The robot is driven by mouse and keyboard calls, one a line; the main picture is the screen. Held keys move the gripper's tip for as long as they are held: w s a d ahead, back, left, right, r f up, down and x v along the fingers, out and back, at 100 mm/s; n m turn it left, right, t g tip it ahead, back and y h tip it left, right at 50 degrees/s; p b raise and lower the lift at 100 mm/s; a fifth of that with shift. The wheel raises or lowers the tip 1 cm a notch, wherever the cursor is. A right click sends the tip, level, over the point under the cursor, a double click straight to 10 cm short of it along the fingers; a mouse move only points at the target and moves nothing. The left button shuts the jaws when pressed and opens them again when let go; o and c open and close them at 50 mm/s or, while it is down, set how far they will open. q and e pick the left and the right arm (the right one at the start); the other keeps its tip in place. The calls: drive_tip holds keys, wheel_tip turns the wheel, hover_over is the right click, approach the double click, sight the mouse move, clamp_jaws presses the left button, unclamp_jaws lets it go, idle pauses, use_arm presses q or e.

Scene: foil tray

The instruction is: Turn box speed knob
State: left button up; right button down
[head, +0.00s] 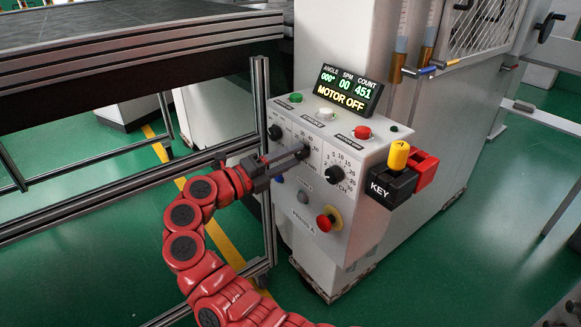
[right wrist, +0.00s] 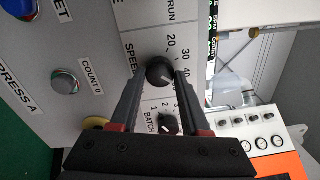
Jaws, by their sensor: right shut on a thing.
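The black speed knob (head: 302,152) sits in the middle of the control box's white front face (head: 365,240). In the right wrist view the knob (right wrist: 158,73) has a white pointer mark and stands beside the "SPEED" label, with a scale of numbers around it. My right gripper (head: 297,154) reaches the knob from the left in the head view. Its two long fingers are shut on the knob, one on each side, as the right wrist view (right wrist: 160,80) shows. The fingers partly hide the knob in the head view. My left gripper is not in view.
Another black knob (head: 335,175) is close to the right, and one (head: 275,132) is to the left. A red emergency button (head: 326,221) is below. A display (head: 349,92) reading "MOTOR OFF" stands on top. A black key block (head: 390,187) juts out at right.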

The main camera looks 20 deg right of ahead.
drive_tip(key=m+b, duration=0.2)
drive_tip(key=shift+f+m, duration=0.2)
drive_tip(key=shift+m, duration=0.2)
drive_tip(key=shift+r+m+b, duration=0.1)
drive_tip(key=shift+m+b, duration=0.2)
drive_tip(key=shift+m, duration=0.2)
drive_tip(key=shift+c, duration=1.9)
unclamp_jaws()
